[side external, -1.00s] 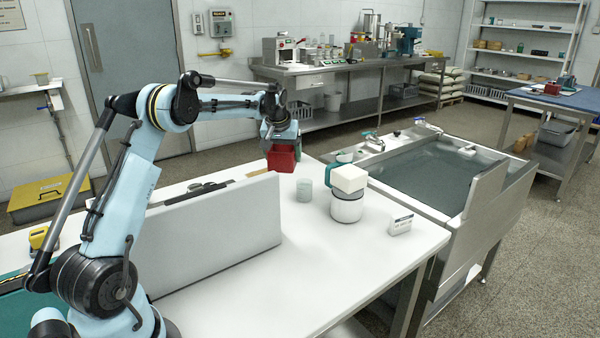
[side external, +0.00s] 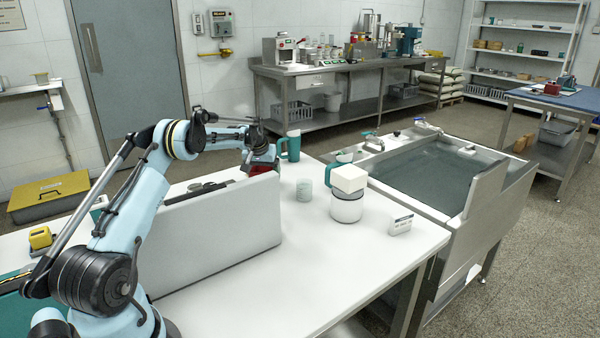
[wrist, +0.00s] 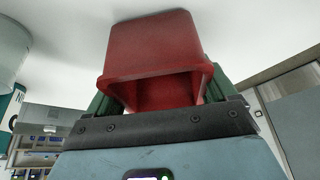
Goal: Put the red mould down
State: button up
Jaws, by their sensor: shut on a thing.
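The red mould (side external: 262,169) is low behind the upright grey panel (side external: 210,225), which hides its lower part. In the wrist view the mould (wrist: 160,50) is large, its hollow side facing the camera. My gripper (side external: 262,160) is shut on the mould; in the wrist view its dark green fingers (wrist: 160,95) show at either side of it. The mould is close to the white table (side external: 310,260), but I cannot tell whether it touches the top.
A teal mug (side external: 291,146) stands just right of my gripper, behind a clear glass (side external: 304,190). A white block (side external: 348,178) sits on a white pot (side external: 346,207) beside a small label card (side external: 400,225). The front of the table is clear.

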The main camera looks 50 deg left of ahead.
jog(key=shift+f, duration=0.15)
jog(key=o, duration=1)
jog(key=v, duration=1.2)
jog(key=shift+r, duration=0.2)
